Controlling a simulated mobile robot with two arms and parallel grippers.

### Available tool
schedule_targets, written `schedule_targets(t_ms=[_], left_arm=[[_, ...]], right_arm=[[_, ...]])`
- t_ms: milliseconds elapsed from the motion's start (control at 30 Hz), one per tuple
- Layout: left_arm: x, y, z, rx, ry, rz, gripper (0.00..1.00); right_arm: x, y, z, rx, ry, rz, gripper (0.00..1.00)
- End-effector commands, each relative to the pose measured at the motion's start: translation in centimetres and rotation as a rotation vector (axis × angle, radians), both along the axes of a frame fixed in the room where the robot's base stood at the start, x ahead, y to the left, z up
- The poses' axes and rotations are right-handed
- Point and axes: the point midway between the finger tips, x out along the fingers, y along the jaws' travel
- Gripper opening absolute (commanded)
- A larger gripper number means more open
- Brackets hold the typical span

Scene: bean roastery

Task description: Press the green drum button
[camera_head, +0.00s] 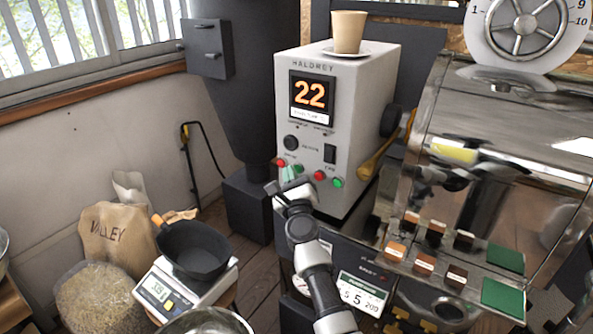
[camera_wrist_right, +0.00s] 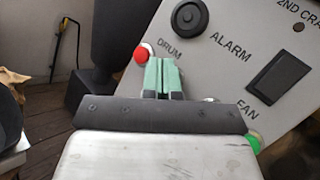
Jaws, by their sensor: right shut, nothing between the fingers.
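The white control box (camera_head: 352,120) has a row of red and green buttons low on its front. The red button under the DRUM label shows at the left (camera_head: 281,163) and in the wrist view (camera_wrist_right: 140,54). A small green spot (camera_head: 298,168) beside it looks like the green drum button, mostly hidden by my fingers; in the wrist view it is hidden. My right gripper (camera_head: 289,174) is shut and empty, its pale green fingertips (camera_wrist_right: 162,70) at the panel just right of the red drum button. I cannot tell whether they touch. My left gripper is not in view.
The fan's red button (camera_head: 319,176) and green button (camera_head: 337,182) sit to the right. A black ALARM knob (camera_wrist_right: 188,18) and a black rocker switch (camera_wrist_right: 281,78) are above. A cup (camera_head: 349,31) stands on top.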

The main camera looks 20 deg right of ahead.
Motion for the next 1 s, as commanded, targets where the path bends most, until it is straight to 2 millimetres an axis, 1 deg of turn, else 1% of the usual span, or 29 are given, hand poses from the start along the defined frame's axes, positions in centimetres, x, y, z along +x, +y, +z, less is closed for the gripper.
schedule_targets(t_ms=[600,1000], left_arm=[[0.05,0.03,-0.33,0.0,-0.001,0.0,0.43],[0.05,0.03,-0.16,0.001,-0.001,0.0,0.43]], right_arm=[[0.48,-0.64,0.01,0.0,0.0,-0.001,0.0],[0.25,-0.36,0.03,0.001,-0.001,-0.001,0.0]])
